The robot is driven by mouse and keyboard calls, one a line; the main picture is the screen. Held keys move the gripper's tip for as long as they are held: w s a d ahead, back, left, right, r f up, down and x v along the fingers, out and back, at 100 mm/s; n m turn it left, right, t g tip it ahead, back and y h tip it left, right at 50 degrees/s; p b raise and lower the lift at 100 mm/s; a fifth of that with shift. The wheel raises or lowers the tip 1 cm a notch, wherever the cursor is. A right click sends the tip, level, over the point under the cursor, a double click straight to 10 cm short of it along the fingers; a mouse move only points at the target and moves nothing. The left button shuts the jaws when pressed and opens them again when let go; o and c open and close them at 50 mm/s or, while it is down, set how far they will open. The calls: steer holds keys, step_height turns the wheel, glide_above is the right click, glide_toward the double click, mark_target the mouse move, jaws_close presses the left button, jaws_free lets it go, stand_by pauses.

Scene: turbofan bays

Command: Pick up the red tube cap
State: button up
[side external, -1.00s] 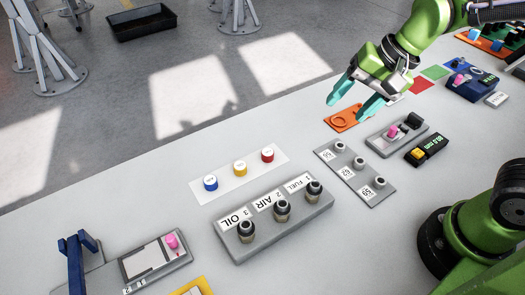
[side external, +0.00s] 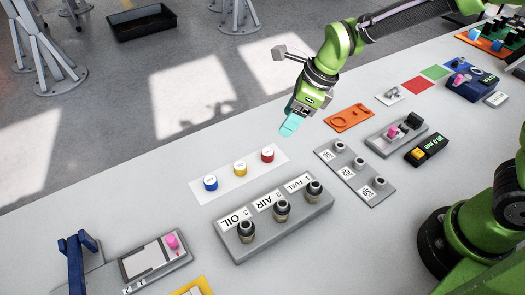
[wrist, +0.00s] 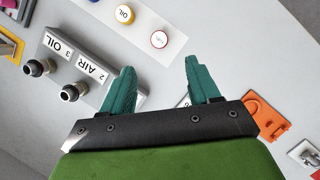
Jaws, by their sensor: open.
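The red cap (side external: 267,153) stands at the right end of a white strip (side external: 224,182) on the table, beside the yellow cap (side external: 240,168) and the blue cap (side external: 211,182). In the wrist view the red cap (wrist: 159,39) shows its white labelled top, beyond and between my fingertips. My gripper (side external: 287,130) is above the table, just up and right of the red cap in the side view. In the wrist view my gripper (wrist: 160,63) has its two teal fingers apart with nothing between them.
A grey block (side external: 272,226) with OIL, AIR and FUEL fittings stands in front of the caps. A grey plate (side external: 354,172) with several small fittings and an orange tray (side external: 349,118) lie to the right. The table left of the white strip is clear.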

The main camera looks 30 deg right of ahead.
mark_target(268, 152)
steer(key=x, duration=1.2)
steer(key=shift+s+f, duration=0.15)
steer(key=shift+f, duration=0.1)
steer(key=shift+c, duration=0.2)
steer(key=c, duration=1)
steer(key=shift+r, duration=0.15)
step_height(268, 152, up, 4)
steer(key=shift+f, duration=0.1)
steer(key=s+d, duration=0.2)
steer(key=s, duration=0.3)
steer(key=s+d, duration=0.2)
steer(key=s, duration=0.2)
steer(key=s+d+r, duration=0.1)
steer(key=s+d, duration=0.1)
steer(key=s, duration=0.3)
steer(key=shift+s+d, duration=0.2)
steer(key=shift+s, duration=0.15)
